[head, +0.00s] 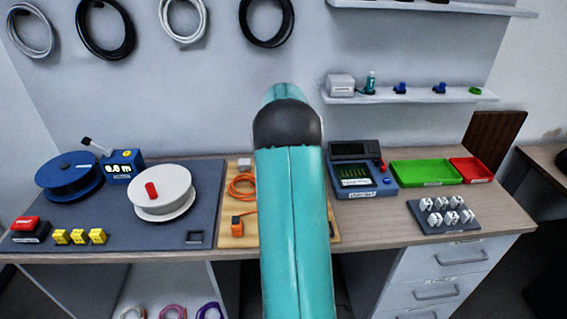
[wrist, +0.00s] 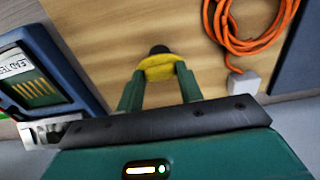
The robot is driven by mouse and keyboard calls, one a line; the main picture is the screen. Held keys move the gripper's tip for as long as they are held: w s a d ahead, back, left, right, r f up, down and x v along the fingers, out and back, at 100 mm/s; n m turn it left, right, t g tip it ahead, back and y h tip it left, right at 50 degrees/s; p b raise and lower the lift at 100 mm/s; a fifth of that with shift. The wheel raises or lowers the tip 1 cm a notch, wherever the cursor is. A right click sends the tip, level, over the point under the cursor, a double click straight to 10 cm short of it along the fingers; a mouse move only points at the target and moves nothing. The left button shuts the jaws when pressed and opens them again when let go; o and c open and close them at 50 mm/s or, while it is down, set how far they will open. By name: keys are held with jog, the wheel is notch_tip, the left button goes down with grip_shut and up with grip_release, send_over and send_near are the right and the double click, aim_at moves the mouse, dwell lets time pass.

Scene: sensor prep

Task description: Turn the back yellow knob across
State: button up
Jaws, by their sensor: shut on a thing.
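In the wrist view a yellow knob (wrist: 160,68) sits between the two green fingertips of my gripper (wrist: 161,76), over the wooden board (wrist: 120,20). A small black part shows just beyond the knob. My gripper is shut on the yellow knob. I cannot tell which way the knob is turned. In the head view my arm hides the knob, my gripper and the middle of the wooden board (head: 232,233). Only one yellow knob shows in the wrist view.
An orange cable (wrist: 232,40) with a white block (wrist: 243,86) lies to the right of my gripper. A blue tester (wrist: 45,75) stands at left. In the head view, a green tray (head: 425,172), red tray (head: 472,169) and reels stand along the bench.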

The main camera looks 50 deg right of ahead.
dwell(0.4)
jog(key=o, duration=1)
jog(key=shift+r, duration=0.1)
notch_tip(320, 180, up, 14)
jog(key=shift+f, duration=0.2)
